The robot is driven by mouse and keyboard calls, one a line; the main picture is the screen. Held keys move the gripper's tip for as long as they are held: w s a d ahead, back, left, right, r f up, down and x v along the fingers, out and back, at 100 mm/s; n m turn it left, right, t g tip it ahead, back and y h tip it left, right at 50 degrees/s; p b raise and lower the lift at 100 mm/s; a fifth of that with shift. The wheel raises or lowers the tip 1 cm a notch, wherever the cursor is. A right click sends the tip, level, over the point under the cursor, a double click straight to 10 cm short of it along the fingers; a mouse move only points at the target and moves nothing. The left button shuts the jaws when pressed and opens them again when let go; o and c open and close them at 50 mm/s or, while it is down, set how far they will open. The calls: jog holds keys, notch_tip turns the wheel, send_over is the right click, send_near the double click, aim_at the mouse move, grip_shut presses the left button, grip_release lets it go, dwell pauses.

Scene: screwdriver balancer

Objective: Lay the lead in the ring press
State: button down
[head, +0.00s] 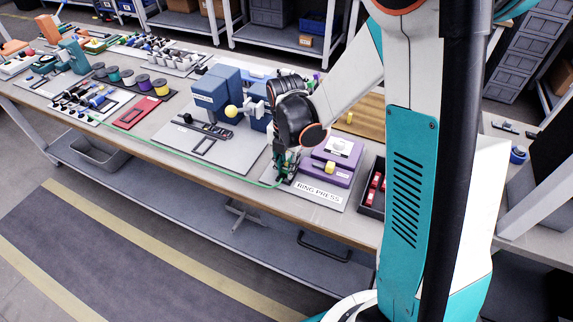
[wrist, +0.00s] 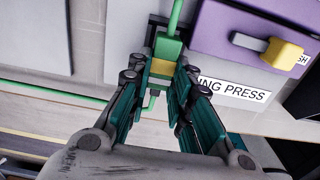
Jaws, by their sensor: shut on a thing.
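The green lead (head: 247,182) runs along the bench's front edge to my gripper (head: 284,168). In the wrist view, the lead (wrist: 174,18) comes down into a green block (wrist: 166,47) with a yellow band. My gripper (wrist: 161,76) has its teal fingers closed on either side of this block. The ring press (head: 333,160) is a purple unit with a yellow knob, just right of my gripper. It also shows at the upper right of the wrist view (wrist: 215,30). My gripper partly hides the held piece in the head view.
The ring press label (head: 318,194) lies in front of the purple unit. A dark tray (head: 366,203) with red parts is to the right. A blue machine (head: 212,92) stands on a grey plate to the left. Colored spools (head: 143,82) are farther left.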

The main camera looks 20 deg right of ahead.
jog(key=shift+f+b, duration=0.45)
jog(key=shift+f, duration=0.1)
dwell(0.4)
jog(key=c, duration=1.4)
grip_release()
jog(key=shift+o, duration=0.2)
notch_tip(320, 180, up, 12)
